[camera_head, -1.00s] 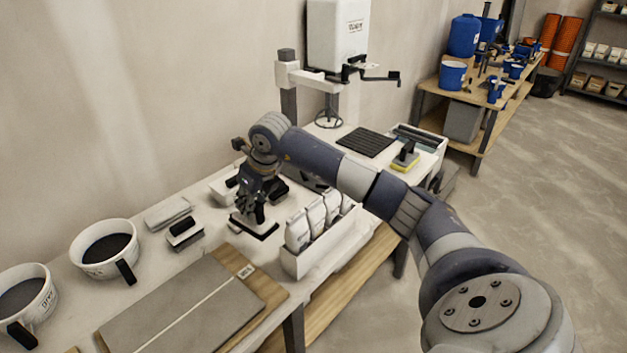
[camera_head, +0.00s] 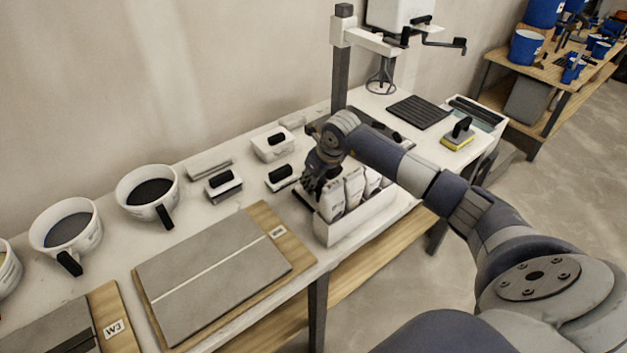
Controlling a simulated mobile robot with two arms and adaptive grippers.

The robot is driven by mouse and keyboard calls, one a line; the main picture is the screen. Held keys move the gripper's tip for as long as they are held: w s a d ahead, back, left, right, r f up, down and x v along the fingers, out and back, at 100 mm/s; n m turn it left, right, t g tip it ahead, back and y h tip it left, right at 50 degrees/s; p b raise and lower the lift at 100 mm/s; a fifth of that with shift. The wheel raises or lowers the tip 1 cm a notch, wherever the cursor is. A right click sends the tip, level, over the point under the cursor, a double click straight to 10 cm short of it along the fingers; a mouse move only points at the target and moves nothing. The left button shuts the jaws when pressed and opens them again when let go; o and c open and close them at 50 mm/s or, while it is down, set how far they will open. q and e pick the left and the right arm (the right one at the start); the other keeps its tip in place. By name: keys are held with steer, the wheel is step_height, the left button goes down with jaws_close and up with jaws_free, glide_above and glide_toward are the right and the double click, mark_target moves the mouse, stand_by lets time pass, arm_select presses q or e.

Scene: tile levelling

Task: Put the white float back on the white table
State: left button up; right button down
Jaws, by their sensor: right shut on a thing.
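My right gripper (camera_head: 313,187) points down over the white table (camera_head: 240,212), just left of the bin of bags. It is shut on the white float, which is mostly hidden by the fingers and the bin; only a dark lower edge (camera_head: 304,199) shows below the fingers. I cannot tell whether the float touches the table. A small pale float with a black handle (camera_head: 282,177) lies close to the left of the gripper. A similar one (camera_head: 223,186) lies further left, and a white block with a black handle (camera_head: 272,146) lies behind. My left gripper is out of view.
The white bin of bags (camera_head: 352,226) stands at the front edge. Grey tiles on a board (camera_head: 212,275) lie front left, with white buckets (camera_head: 148,199) behind. A mixer stand (camera_head: 340,70), black ribbed mat (camera_head: 418,112) and yellow sponge float (camera_head: 458,135) are toward the right.

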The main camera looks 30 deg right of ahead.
steer(key=shift+f, duration=0.35)
steer(key=c, duration=1.4)
jaws_free()
steer(key=shift+c, duration=0.2)
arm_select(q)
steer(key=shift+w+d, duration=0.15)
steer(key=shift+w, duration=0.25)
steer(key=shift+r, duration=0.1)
arm_select(e)
steer(key=shift+r, duration=0.3)
arm_select(q)
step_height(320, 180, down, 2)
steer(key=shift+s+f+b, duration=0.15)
steer(key=shift+b, duration=1.05)
arm_select(e)
steer(key=v, duration=1.1)
steer(key=shift+s+r, duration=0.2)
steer(key=shift+r, duration=0.15)
